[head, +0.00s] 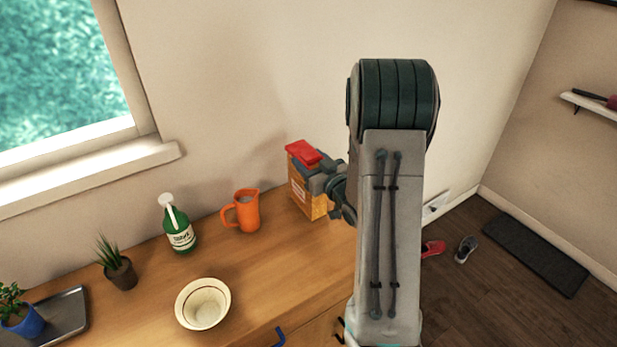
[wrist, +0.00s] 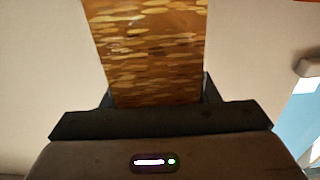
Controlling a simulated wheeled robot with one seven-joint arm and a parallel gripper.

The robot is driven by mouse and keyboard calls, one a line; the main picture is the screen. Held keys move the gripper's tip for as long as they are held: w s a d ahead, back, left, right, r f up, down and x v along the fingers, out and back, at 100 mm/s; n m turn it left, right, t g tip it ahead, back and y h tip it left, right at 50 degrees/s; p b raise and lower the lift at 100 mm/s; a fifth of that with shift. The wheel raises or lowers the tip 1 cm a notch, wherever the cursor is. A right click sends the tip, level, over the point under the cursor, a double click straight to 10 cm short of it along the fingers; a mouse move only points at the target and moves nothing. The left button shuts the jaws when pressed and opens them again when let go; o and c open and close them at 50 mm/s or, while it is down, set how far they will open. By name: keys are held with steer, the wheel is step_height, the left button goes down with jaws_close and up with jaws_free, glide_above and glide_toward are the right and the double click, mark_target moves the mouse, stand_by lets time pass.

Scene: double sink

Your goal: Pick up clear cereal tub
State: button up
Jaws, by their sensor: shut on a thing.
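The clear cereal tub (head: 299,186) stands upright at the right end of the wooden counter, near the wall. It has a red lid (head: 303,152), a pale label and orange-brown cereal inside. My gripper (head: 318,172) reaches it from the right and is shut on its upper part, just below the lid. In the wrist view the tub (wrist: 150,50) fills the space between the fingers (wrist: 158,106), with cereal flakes showing through its wall. I cannot tell whether its base touches the counter.
An orange pitcher (head: 247,211) stands left of the tub. Further left are a green soap bottle (head: 180,236), a potted plant (head: 122,273) and a tray (head: 66,311). A cream bowl (head: 203,304) sits at the front. The wooden counter (head: 290,255) is clear in front of the tub.

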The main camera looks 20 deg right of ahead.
steer(key=shift+r, duration=0.15)
steer(key=shift+r, duration=0.4)
step_height(320, 180, up, 4)
steer(key=shift+s+d+f+b, duration=0.15)
steer(key=shift+f+b, duration=0.1)
steer(key=shift+b, duration=0.3)
steer(key=s+d+r+b, duration=0.1)
steer(key=s+d+r, duration=0.5)
steer(key=s+d, duration=0.1)
steer(key=shift+s+r, duration=0.25)
steer(key=shift+s, duration=0.6)
steer(key=shift+d, duration=0.1)
